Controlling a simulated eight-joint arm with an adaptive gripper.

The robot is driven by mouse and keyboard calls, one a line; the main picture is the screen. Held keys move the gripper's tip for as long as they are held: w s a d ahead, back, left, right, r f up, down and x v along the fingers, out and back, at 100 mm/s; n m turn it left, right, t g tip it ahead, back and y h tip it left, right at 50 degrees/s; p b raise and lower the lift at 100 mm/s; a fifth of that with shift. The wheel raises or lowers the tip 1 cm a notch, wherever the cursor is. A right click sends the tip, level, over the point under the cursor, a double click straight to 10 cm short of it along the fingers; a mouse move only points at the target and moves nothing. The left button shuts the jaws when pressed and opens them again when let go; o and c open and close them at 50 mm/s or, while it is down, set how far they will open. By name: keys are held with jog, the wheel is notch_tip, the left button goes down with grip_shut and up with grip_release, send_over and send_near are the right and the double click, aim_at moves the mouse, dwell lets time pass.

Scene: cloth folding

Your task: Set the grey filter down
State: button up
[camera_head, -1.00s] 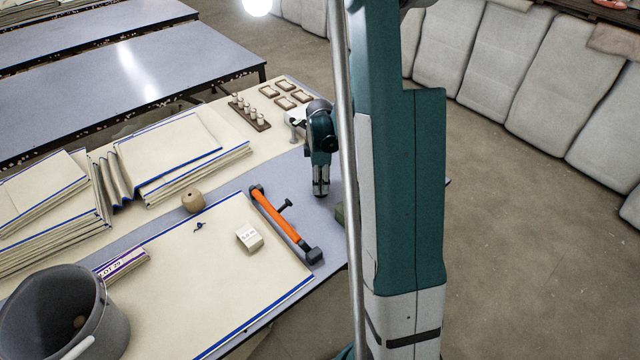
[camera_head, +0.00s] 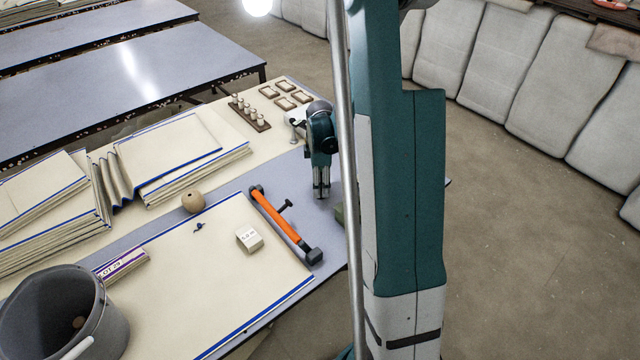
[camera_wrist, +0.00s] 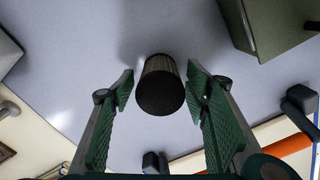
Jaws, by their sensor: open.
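The grey filter (camera_wrist: 159,92) shows in the wrist view as a dark cylinder with a ribbed side and a near-black end facing the camera. It appears to stand upright on the blue-grey table top (camera_wrist: 85,70). My gripper (camera_wrist: 161,76) is open, with one green finger pad on each side of the filter and a visible gap on both sides. In the head view my gripper (camera_head: 321,192) points down, low over the far right part of the table; I cannot make out the filter clearly there.
A green box (camera_wrist: 262,22) stands close by at upper right in the wrist view. A small white box (camera_head: 249,239), round ball (camera_head: 193,201) and bucket (camera_head: 110,325) are further left.

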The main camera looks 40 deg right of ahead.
jog(key=shift+r, duration=0.15)
jog(key=shift+r+p, duration=1.2)
jog(key=shift+r, duration=4.8)
jog(key=shift+a+r, duration=0.3)
jog(key=shift+r, duration=0.05)
jog(key=s+a+r+m+t, duration=0.2)
jog(key=s+a+r+m, duration=0.1)
jog(key=a+r, duration=0.55)
jog(key=s+a+r+m+t, duration=0.1)
jog(key=s+a+r+m, duration=0.15)
jog(key=a+r, duration=0.55)
jog(key=s+a+r+m+t, duration=0.3)
jog(key=s+a+m+t, duration=0.1)
jog(key=s+a, duration=0.9)
jog(key=shift+s+a+m, duration=0.4)
jog(key=shift+a+m, duration=0.45)
